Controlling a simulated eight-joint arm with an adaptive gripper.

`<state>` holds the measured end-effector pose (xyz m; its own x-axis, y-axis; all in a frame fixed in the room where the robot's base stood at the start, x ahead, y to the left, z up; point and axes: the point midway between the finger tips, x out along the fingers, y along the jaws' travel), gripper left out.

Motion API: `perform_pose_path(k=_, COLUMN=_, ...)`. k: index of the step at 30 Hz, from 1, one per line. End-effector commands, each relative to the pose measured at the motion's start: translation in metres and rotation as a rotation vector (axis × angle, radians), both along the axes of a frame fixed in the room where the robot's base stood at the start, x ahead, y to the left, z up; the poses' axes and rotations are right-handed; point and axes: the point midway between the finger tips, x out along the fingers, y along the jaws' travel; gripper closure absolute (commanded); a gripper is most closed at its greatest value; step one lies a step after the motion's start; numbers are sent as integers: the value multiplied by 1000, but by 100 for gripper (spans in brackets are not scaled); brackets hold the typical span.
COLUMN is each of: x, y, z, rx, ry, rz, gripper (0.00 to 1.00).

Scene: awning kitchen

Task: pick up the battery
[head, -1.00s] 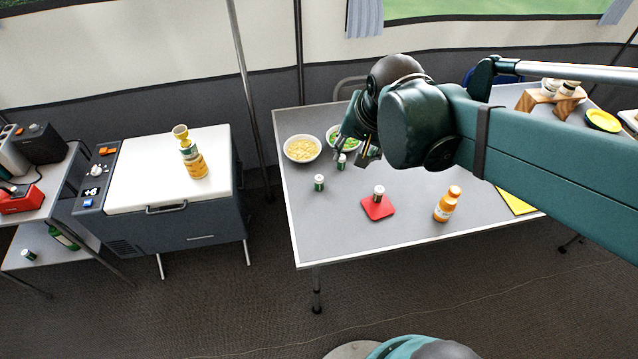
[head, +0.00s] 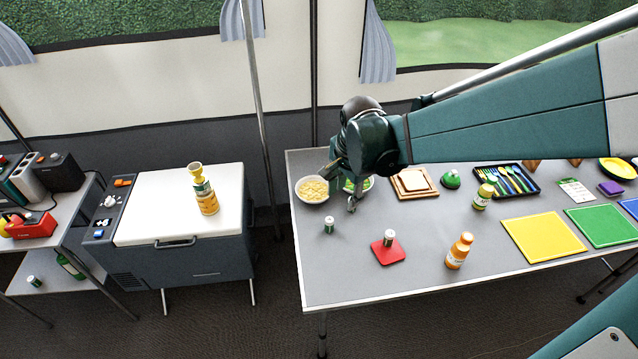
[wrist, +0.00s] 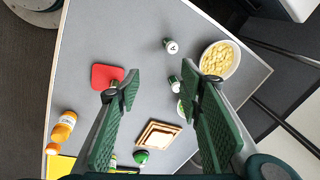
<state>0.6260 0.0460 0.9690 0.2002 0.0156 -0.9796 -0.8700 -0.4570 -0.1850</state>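Small green-and-white cylinders stand on the grey table; I cannot tell for sure which is the battery. One stands near the table's left side (head: 329,225), another on a red mat (head: 389,238). In the wrist view, a cylinder (wrist: 173,83) lies between my open fingers in the picture, further off and apart from them. In the head view my gripper hides it. Another cylinder with a letter on its top (wrist: 171,46) shows beyond the fingertips. My gripper (head: 343,193) hangs over the table by two bowls, its fingers (wrist: 166,80) wide apart and empty.
A bowl of yellow food (head: 312,190) and a bowl of green food (head: 358,184) stand close to my gripper. Wooden boards (head: 414,184), an orange bottle (head: 459,251) and a yellow mat (head: 544,237) lie to the right.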

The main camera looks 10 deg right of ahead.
Motion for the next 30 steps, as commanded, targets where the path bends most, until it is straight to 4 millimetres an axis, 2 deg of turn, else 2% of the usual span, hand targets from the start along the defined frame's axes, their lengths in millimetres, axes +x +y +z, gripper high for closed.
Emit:
perform_pose_path(k=6, x=21, y=7, z=-28, rx=20, ry=49, rz=-121, gripper=63)
perform_pose_path(k=18, x=50, y=20, z=-86, rx=39, ry=137, rz=-347, gripper=63)
perform_pose_path(k=24, x=59, y=26, z=-115, rx=40, ry=174, rz=-450, gripper=63)
perform_pose_path(k=30, x=65, y=29, z=-132, rx=38, ry=196, rz=-513, gripper=63)
